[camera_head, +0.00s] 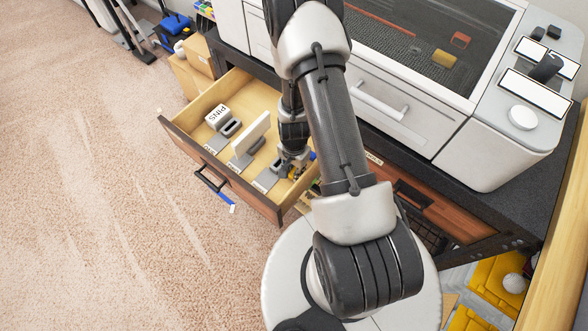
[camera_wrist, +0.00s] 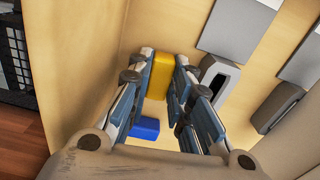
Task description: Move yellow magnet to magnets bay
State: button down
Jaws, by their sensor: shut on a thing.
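The yellow magnet (camera_wrist: 161,75) is a small yellow block between the fingers of my gripper (camera_wrist: 165,92) in the wrist view. My gripper is shut on it. In the head view my gripper (camera_head: 289,162) is low inside the right part of the open drawer (camera_head: 246,200), and my arm hides part of that area. A blue block (camera_wrist: 145,128) lies below the fingers in the wrist view, on the pale wood. The drawer has several grey slotted holders with small labels; I cannot read which bay is for magnets.
A white box marked PINS (camera_head: 217,116) and a tall pale block (camera_head: 250,134) stand in the drawer's left and middle. A blue item (camera_head: 226,201) shows beside the drawer front. The machine (camera_head: 405,105) rises behind. Open carpet (camera_head: 90,200) lies left.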

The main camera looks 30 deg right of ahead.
jog(key=c, duration=1.4)
grip_release()
jog(key=shift+o, duration=0.4)
jog(key=o, duration=0.4)
jog(key=shift+c, duration=0.2)
jog(key=shift+o, duration=0.2)
jog(key=shift+r, duration=0.2)
jog(key=shift+o, duration=0.2)
notch_tip(320, 180, up, 6)
jog(key=p, duration=0.7)
jog(key=shift+s+r, duration=0.15)
jog(key=shift+r, duration=0.1)
jog(key=o, duration=0.4)
jog(key=shift+r+p, duration=0.95)
jog(key=shift+c, duration=0.2)
jog(key=o, duration=0.3)
jog(key=shift+r, duration=0.1)
